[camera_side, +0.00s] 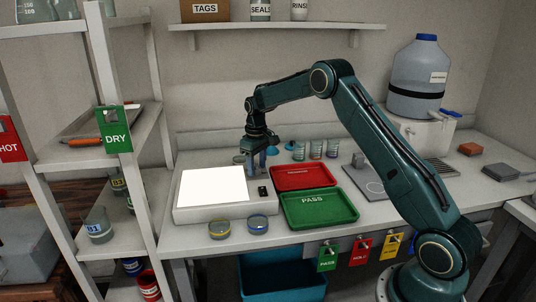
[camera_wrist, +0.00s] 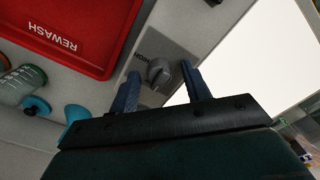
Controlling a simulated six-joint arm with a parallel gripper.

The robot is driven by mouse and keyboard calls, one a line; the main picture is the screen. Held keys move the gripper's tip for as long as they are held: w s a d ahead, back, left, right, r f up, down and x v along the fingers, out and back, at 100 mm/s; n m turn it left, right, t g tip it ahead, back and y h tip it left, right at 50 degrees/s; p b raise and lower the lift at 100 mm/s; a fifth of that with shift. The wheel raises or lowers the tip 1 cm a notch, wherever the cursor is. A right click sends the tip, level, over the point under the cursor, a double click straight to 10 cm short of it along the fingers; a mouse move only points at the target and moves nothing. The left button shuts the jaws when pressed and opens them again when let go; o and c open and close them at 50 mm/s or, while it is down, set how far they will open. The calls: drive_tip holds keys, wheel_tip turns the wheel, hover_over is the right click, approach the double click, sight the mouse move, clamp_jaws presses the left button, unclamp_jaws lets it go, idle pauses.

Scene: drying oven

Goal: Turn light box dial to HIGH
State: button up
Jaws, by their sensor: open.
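The light box (camera_side: 180,212) is a low white box with a glowing top panel, left of centre on the bench in the side view. In the side view my gripper (camera_side: 260,160) points down at the box's back right part, and I cannot make out the dial there. Whether the fingers reach dial height is unclear.
A red REWASH tray (camera_wrist: 60,30) lies close beside the box, and a green PASS tray (camera_side: 318,210) is in front of it. A black switch (camera_side: 263,190) is on the box. Two round dishes (camera_side: 257,223) stand before it, and several beakers (camera_side: 316,149) behind the trays.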

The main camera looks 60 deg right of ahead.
drive_tip(key=shift+f, duration=0.2)
drive_tip(key=c, duration=1)
